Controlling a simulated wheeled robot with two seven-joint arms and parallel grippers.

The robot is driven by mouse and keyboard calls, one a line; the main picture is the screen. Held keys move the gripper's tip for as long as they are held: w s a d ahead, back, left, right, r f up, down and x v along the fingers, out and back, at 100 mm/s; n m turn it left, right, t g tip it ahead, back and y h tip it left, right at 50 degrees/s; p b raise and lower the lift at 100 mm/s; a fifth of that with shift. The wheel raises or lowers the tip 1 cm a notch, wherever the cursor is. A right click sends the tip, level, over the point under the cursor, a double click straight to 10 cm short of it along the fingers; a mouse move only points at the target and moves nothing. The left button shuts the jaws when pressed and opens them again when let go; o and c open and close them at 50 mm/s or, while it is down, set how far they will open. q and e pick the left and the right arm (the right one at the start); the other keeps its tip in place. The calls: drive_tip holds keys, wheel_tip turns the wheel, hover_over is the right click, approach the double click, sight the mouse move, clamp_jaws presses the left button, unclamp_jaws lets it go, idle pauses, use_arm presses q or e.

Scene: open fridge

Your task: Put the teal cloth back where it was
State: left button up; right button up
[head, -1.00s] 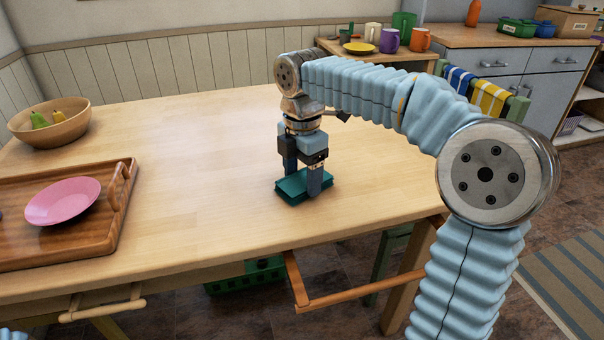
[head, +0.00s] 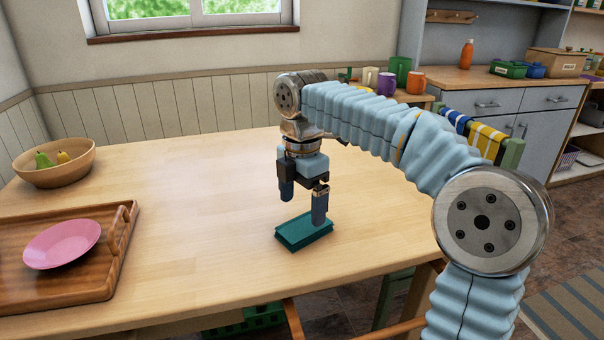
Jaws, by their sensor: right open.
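The teal cloth (head: 303,232) lies as a small folded block on the wooden table (head: 200,200), near its front edge and right of the tray. My right gripper (head: 303,206) is just above it with its fingers apart, pointing down. One fingertip overlaps the cloth's back edge in the picture, and I cannot tell whether it touches. Nothing shows between the fingers. My left gripper is out of view.
A wooden tray (head: 118,245) with a pink plate (head: 62,244) stands at the left, and a fruit bowl (head: 55,172) behind it. Several mugs stand on a side surface at the back. The table's middle is clear. Striped towels (head: 486,140) hang at the right.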

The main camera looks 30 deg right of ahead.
sight(302, 224)
wheel_tip(302, 224, up, 7)
drive_tip(key=p, duration=0.1)
drive_tip(key=shift+r, duration=0.15)
idle(0.4)
